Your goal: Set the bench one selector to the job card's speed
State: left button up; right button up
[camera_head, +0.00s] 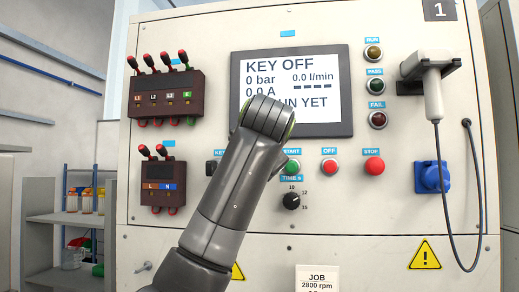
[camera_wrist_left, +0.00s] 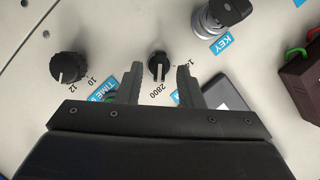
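The bench one speed selector, a black round knob (camera_wrist_left: 159,62), shows in the left wrist view with "2800" printed just below it and a partly covered "14…" label to its right. Its white mark points down toward 2800. My left gripper (camera_wrist_left: 159,73) is open, its fingertips on either side of the knob with a visible gap on each side. I cannot tell how far they stand from the panel. In the head view my left arm hides the selector and gripper. The job card (camera_head: 316,280) reads "2800 rpm"; its lower part is cut off.
The screen (camera_head: 291,66) reads "KEY OFF". The TIME knob (camera_head: 292,201) is right of my arm and also shows in the wrist view (camera_wrist_left: 68,67). The key switch (camera_wrist_left: 220,15), START (camera_head: 292,167), OFF (camera_head: 329,167) and STOP (camera_head: 374,166) are close by.

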pick_arm(q)
jog(key=b+v, duration=0.4)
jog(key=v, duration=1.2)
jog(key=shift+d+b, duration=0.2)
jog(key=shift+b, duration=0.2)
